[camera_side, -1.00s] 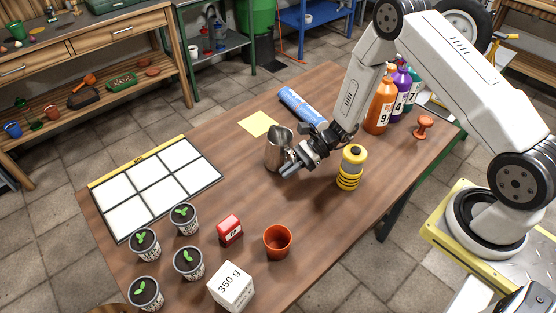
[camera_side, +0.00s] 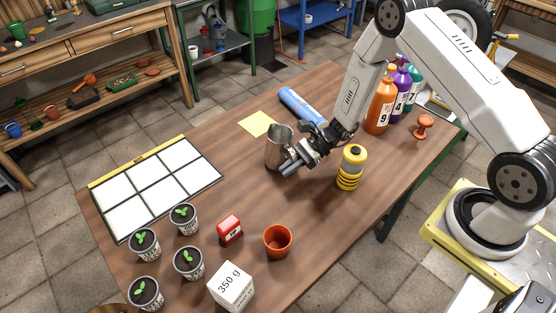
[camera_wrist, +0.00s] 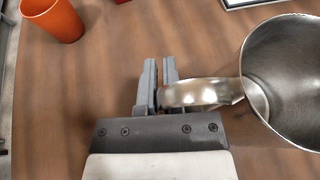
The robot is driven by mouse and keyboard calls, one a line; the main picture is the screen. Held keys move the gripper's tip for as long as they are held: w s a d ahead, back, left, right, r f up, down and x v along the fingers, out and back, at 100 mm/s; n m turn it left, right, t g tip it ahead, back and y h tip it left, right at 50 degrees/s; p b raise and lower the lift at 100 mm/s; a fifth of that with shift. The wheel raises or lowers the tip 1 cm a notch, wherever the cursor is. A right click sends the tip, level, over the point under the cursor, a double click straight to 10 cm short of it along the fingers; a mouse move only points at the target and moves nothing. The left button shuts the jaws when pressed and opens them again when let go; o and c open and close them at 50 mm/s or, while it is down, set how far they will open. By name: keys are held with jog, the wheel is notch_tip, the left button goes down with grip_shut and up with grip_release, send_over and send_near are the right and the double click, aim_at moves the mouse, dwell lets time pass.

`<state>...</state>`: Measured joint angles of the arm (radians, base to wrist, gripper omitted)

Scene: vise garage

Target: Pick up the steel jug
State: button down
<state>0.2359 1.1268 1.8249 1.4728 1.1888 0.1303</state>
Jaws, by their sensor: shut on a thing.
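The steel jug (camera_side: 278,147) stands upright, or nearly so, around the middle of the wooden table (camera_side: 330,205) in the side view. I cannot tell whether its base touches the table. In the wrist view, the jug (camera_wrist: 290,75) is at the right, with its open rim showing and its handle pointing left. My gripper (camera_side: 292,163) is at the handle side of the jug. In the wrist view, my gripper (camera_wrist: 160,85) has its fingers close together at the outer end of the handle (camera_wrist: 200,93). The grip is partly hidden.
A yellow-black bottle (camera_side: 351,168) stands right of my gripper. A blue tube (camera_side: 300,105) and yellow note (camera_side: 257,123) lie behind the jug. A white grid board (camera_side: 157,187) is left.

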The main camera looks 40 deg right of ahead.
jog(key=shift+r, duration=1.2)
jog(key=s+d+r, duration=0.1)
jog(key=s+r, duration=0.8)
jog(key=s, duration=0.4)
jog(key=shift+s+d+r, duration=0.3)
jog(key=shift+d+r, duration=0.1)
jog(key=shift+s+r, duration=0.1)
dwell(0.5)
